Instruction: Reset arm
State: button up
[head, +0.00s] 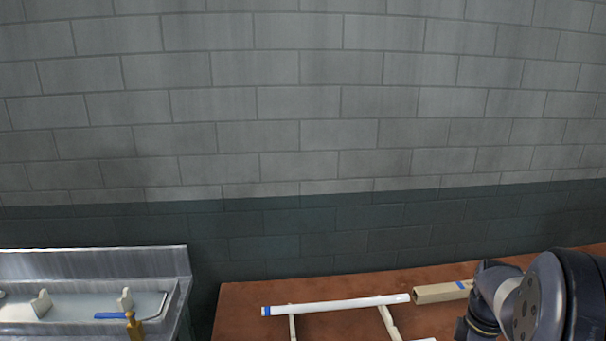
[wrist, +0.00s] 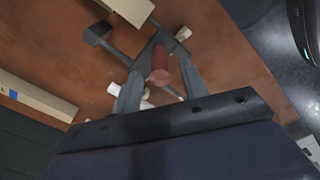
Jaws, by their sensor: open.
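My arm shows at the right edge of the head view, above the brown table (head: 240,300); the gripper's fingers do not show clearly there. In the wrist view my gripper (wrist: 155,55) is open, with grey fingers over the brown surface. A reddish rounded piece (wrist: 160,72) appears between the fingers; I cannot tell whether it touches them.
A tan bar (head: 440,292) with a blue mark lies beside my arm. At the left is a metal-edged basin (head: 100,262) with pale supports, a blue piece (head: 110,315) and a brass fitting (head: 134,326). A block wall (head: 300,120) stands behind. The table's left end is bare.

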jog(key=f, duration=0.5)
jog(key=shift+a, duration=0.2)
jog(key=s+a+r+p, duration=0.1)
jog(key=a, duration=1.5)
jog(key=s+a+r+p, duration=0.1)
jog(key=s+a, duration=0.1)
jog(key=a, duration=1.4)
jog(key=s+a+r, duration=0.2)
jog(key=a, duration=1.4)
jog(key=shift+s+p, duration=0.25)
jog(key=shift+p, duration=0.15)
jog(key=shift+r, duration=0.15)
